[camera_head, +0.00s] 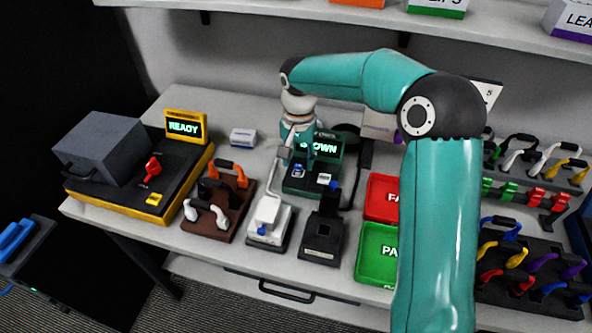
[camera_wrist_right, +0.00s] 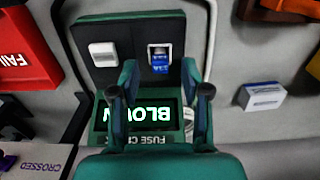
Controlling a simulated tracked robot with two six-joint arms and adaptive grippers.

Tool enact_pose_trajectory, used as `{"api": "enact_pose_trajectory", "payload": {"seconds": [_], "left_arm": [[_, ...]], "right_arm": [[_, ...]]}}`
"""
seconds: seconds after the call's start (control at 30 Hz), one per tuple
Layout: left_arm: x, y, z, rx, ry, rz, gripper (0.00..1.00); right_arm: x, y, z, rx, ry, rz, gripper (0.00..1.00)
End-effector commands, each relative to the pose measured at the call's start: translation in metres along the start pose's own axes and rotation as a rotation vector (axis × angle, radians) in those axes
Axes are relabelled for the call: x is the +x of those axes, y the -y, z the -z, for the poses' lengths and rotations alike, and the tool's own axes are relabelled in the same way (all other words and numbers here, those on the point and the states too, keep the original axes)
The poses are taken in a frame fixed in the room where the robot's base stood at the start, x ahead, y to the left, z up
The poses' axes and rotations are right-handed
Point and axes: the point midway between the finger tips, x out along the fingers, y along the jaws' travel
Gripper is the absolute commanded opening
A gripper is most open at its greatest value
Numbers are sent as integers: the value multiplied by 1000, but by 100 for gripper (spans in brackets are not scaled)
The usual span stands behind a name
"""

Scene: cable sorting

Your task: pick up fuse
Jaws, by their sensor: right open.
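The fuse checker (camera_head: 297,187) is a dark green box with a lit screen (camera_head: 322,147) reading BLOWN. A small blue fuse (camera_wrist_right: 159,62) sits in a white-framed slot on it in the right wrist view, and also shows in the head view (camera_head: 298,171). A white square button (camera_wrist_right: 104,54) is beside the slot. My right gripper (camera_wrist_right: 160,92) is open and empty, with its fingers over the checker's screen and the fuse beyond the fingertips. In the head view the gripper (camera_head: 300,145) is small and partly blends with the checker. My left gripper is not in view.
A red FAIL tray (camera_head: 382,198) and a green PASS tray (camera_head: 375,255) lie to the right. A small white-and-blue box (camera_head: 243,137) stands left of the checker. White (camera_head: 268,222) and black (camera_head: 323,238) devices stand in front. Cable racks fill the right.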

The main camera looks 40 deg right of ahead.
Motion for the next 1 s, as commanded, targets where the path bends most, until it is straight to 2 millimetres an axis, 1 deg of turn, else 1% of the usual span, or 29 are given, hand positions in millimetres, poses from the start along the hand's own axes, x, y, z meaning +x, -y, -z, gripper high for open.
{"api": "enact_pose_trajectory", "payload": {"seconds": [0.03,0.1,0.17,0.4,0.43,0.47,0.5,0.7,1.0], "left_arm": [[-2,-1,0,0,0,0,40],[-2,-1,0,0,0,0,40],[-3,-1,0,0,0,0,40],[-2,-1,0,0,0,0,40],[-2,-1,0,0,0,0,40],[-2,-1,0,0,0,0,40],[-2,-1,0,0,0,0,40],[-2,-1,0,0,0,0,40],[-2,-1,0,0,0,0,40]], "right_arm": [[8,0,0,1,3,-3,47],[16,0,0,2,3,-3,47],[20,0,0,2,2,-1,47],[23,0,0,1,0,0,47],[23,0,0,1,0,0,45],[23,0,0,1,0,0,40],[23,0,0,1,0,0,34],[22,0,0,0,0,0,1],[22,1,0,-1,0,0,0]]}}
